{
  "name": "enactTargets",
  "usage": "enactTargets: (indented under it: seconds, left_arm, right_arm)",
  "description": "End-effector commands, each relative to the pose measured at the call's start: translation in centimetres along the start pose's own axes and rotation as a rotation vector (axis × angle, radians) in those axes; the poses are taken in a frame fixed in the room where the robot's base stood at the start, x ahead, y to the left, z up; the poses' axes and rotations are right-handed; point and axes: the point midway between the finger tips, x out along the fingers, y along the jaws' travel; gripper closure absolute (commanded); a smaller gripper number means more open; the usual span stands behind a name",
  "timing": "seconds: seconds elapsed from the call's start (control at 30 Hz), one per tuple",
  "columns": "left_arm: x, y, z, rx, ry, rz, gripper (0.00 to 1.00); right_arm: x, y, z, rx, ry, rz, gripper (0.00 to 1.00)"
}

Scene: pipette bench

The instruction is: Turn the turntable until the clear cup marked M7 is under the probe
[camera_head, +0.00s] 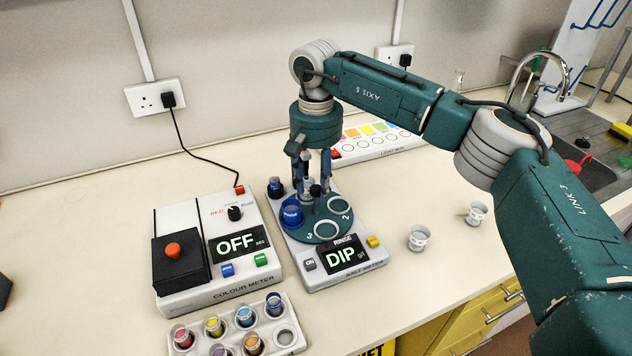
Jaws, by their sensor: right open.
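The teal turntable (315,235) sits on the white salt meter (345,275), whose display reads DIP. Numbers 2 and 3 show beside pale rings on its near and right side. A blue cup (291,213) stands at its left. My right gripper (314,176) points down, open, above the turntable's middle and hides its far part. I cannot make out the probe clearly or tell which cup is under it. Two pale cups, one nearer (419,238) and one farther (476,214), stand on the bench; their marks are too small to read. My left gripper is not in view.
The colour meter (222,285), display OFF, stands to the left. A white rack (285,337) of coloured vials is at the front. A light box (375,150) lies behind my right arm, and a sink (585,160) is far right. Bench between light box and pale cups is clear.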

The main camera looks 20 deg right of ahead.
Motion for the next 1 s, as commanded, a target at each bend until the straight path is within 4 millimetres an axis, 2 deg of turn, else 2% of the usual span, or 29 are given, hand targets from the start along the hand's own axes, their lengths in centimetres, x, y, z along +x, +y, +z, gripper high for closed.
enactTargets:
  seconds: [0.17, 0.6, 0.8, 1.0]
  left_arm:
    - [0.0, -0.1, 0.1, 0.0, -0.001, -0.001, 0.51]
    - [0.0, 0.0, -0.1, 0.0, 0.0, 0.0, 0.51]
    - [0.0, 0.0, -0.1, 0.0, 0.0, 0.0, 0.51]
    - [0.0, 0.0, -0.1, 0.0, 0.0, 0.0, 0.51]
  right_arm:
    - [-1.3, -0.1, 0.0, 0.0, 0.001, -0.002, 0.59]
    - [-10.0, -0.1, -0.1, 0.0, 0.003, -0.002, 0.59]
    - [-11.8, -0.1, 0.0, 0.0, 0.001, -0.001, 0.59]
    - [-12.0, 0.0, 0.0, 0.0, 0.0, -0.001, 0.59]
